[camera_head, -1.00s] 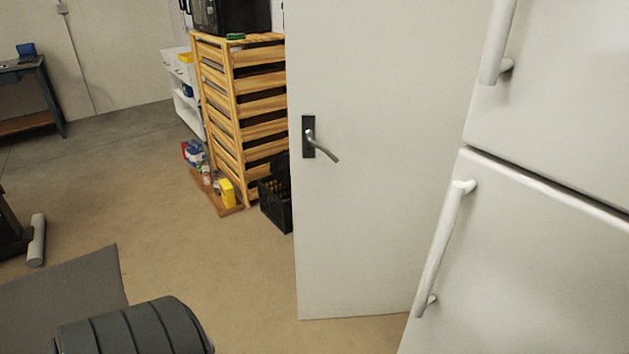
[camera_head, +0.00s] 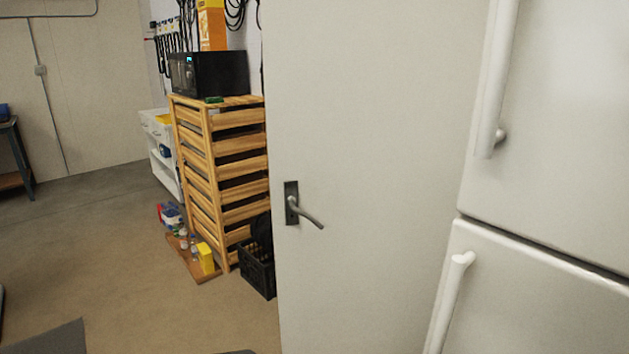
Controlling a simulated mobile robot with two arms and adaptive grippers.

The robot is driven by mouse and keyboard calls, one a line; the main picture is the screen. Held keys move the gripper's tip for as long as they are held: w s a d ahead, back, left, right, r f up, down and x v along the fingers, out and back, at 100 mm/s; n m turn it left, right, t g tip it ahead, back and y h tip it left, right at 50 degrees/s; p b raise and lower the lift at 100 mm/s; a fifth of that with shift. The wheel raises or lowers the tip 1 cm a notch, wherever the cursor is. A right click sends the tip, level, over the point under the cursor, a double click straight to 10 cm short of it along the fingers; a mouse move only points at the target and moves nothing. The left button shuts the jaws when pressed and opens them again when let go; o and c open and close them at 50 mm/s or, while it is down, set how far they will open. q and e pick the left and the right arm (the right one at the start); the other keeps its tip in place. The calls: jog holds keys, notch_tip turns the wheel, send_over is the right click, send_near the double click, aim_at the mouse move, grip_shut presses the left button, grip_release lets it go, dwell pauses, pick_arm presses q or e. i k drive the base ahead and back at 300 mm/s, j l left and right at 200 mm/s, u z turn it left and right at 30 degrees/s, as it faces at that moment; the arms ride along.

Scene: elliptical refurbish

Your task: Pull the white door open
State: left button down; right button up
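The white door (camera_head: 375,130) stands upright in the middle of the head view. Its free left edge is clear of any frame, and the room shows beyond that edge. A metal lever handle (camera_head: 307,213) on a dark plate sits near the left edge of the door. The bottom of the door is out of view. Neither of my grippers is in view, and nothing touches the handle.
A white fridge (camera_head: 560,150) with long bar handles stands close on the right, overlapping the door's right side. Left of the door are a wooden slatted rack (camera_head: 215,180), a black microwave (camera_head: 208,74) and a black crate (camera_head: 257,270). The floor (camera_head: 100,265) at left is mostly clear.

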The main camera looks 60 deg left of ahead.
aim_at(370, 104)
jog(key=j+z, duration=0.1)
jog(key=j, duration=0.35)
jog(key=k+j+z, duration=0.15)
jog(key=j, duration=0.3)
jog(key=j+z, duration=0.1)
jog(key=j, duration=0.4)
jog(key=k+j+z, duration=0.15)
jog(key=j, duration=0.3)
jog(key=j+z, duration=0.1)
jog(key=j, duration=0.3)
jog(key=k, duration=0.05)
